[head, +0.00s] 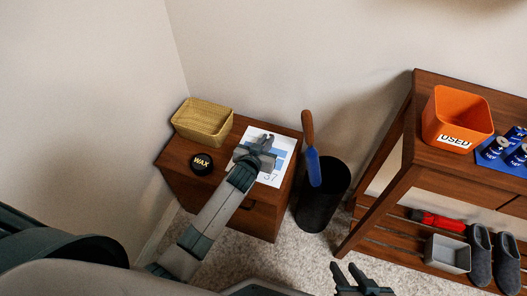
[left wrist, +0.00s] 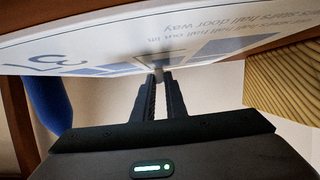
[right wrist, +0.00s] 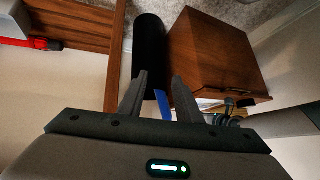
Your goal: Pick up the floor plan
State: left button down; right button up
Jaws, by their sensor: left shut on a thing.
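The floor plan (head: 281,158) is a white sheet or board with blue patches and a printed number, at the right of the small wooden cabinet's top. It fills the upper part of the left wrist view (left wrist: 110,45) at a steep slant, its print upside down. My left gripper (head: 264,143) is shut on the floor plan; the fingertips (left wrist: 160,74) meet it in the left wrist view and cover part of it in the head view. Whether it is clear of the cabinet top, I cannot tell. My right gripper (head: 361,283) is open and empty, away from the cabinet.
The cabinet (head: 174,153) also holds a yellow basket (head: 203,121) and a black wax tin (head: 202,164). A dark bin (head: 321,203) with a blue-bladed, wooden-handled tool (head: 310,150) stands beside it. The hutch (head: 436,181) at right carries an orange "USED" bin (head: 455,116).

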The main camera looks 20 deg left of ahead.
pick_arm(q)
jog(key=shift+r, duration=0.1)
